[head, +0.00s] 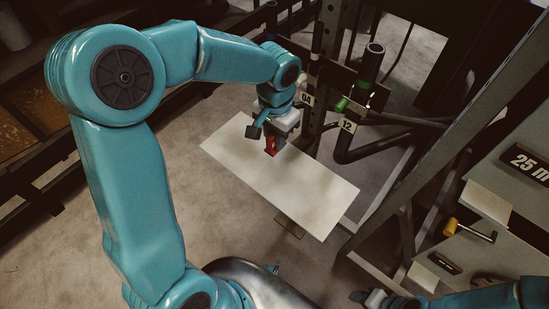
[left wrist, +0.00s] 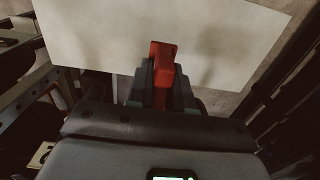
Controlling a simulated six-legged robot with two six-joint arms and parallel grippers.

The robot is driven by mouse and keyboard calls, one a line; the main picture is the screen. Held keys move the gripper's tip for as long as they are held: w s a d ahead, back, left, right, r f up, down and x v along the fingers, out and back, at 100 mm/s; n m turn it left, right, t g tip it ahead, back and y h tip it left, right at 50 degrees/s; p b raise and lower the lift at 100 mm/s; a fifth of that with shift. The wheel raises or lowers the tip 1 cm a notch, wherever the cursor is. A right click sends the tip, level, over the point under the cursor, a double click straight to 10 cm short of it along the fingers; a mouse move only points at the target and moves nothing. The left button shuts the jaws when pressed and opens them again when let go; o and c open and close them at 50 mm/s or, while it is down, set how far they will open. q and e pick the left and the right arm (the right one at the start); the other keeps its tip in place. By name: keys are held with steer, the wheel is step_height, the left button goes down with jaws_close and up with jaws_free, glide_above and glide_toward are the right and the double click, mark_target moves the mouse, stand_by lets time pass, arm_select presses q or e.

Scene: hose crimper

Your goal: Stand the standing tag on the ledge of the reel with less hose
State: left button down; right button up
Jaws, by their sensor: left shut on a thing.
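My left gripper (head: 268,138) is shut on a small red piece, seemingly the standing tag (head: 271,147). It holds the tag over the pale rectangular board (head: 315,196); I cannot tell whether the tag touches it. In the left wrist view the red tag (left wrist: 162,60) sticks out between the dark fingers (left wrist: 161,84), with the pale board (left wrist: 215,40) behind. My right gripper (head: 374,298) shows only in part at the bottom edge, and its jaws are unclear. At right is a grey panel marked "25 m" (head: 530,163) with pale ledges (head: 487,203). No hose reel is clearly seen.
A yellow-handled crank (head: 452,227) juts from the grey panel. Behind the board stands a dark rack with bent pipes (head: 375,148) and number labels "04" (head: 307,97) and "12" (head: 349,126). A slanting metal post (head: 445,135) stands between board and panel.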

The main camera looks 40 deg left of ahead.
mark_target(275, 167)
arm_select(q)
step_height(275, 167, down, 9)
steer(key=shift+f+b, duration=0.1)
steer(key=shift+b, duration=0.2)
steer(key=c, duration=1.4)
jaws_free()
steer(key=shift+f, duration=0.15)
steer(key=o, duration=0.4)
